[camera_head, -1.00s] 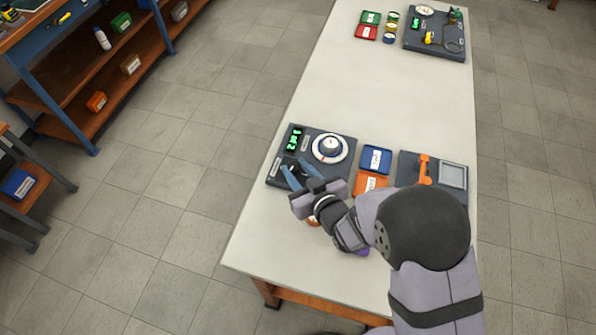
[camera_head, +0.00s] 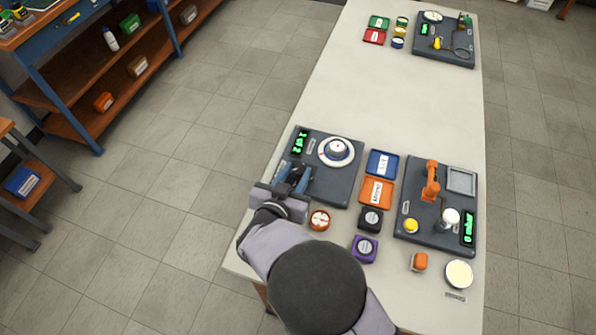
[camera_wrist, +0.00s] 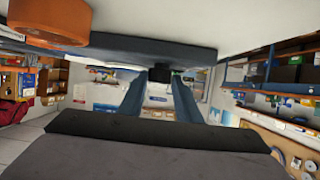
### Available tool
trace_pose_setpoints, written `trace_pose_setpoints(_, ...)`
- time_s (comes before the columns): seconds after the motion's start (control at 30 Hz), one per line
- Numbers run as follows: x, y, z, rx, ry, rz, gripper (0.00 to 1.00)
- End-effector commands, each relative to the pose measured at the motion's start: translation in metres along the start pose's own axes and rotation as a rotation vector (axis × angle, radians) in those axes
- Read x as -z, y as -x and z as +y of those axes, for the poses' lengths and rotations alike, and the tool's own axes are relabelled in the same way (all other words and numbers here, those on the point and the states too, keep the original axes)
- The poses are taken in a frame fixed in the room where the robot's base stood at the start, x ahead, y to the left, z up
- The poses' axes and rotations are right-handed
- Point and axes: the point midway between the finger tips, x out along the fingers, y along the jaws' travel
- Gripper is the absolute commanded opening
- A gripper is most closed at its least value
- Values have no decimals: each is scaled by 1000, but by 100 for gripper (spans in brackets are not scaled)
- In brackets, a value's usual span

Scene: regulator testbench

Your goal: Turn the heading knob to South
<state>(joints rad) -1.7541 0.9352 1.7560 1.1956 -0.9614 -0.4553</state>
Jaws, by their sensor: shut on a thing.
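The left dark panel (camera_head: 330,187) lies on the bench, with a green-lit display (camera_head: 299,142) and a white round dial with a knob (camera_head: 336,151) at its middle. My gripper (camera_head: 291,176) is at this panel's near left part, left of and below the dial and apart from it. In the wrist view its two blue fingers point ahead, and a small dark knob (camera_wrist: 177,73) on the panel shows between the tips. My gripper is shut on it. Its marking and pointing direction are hidden, and I cannot tell whether it is the heading knob.
Blue (camera_head: 381,163) and orange (camera_head: 377,192) trays and a second panel (camera_head: 428,235) lie further right. A third panel (camera_head: 455,48) is at the far end. The middle of the bench is clear.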

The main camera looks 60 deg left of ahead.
Motion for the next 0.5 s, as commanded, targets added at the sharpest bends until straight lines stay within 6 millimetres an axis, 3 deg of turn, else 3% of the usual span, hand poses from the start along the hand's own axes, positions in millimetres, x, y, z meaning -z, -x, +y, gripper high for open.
trace_pose_setpoints(0.5, -2, -3, -9, -355, -152, 2, 8)
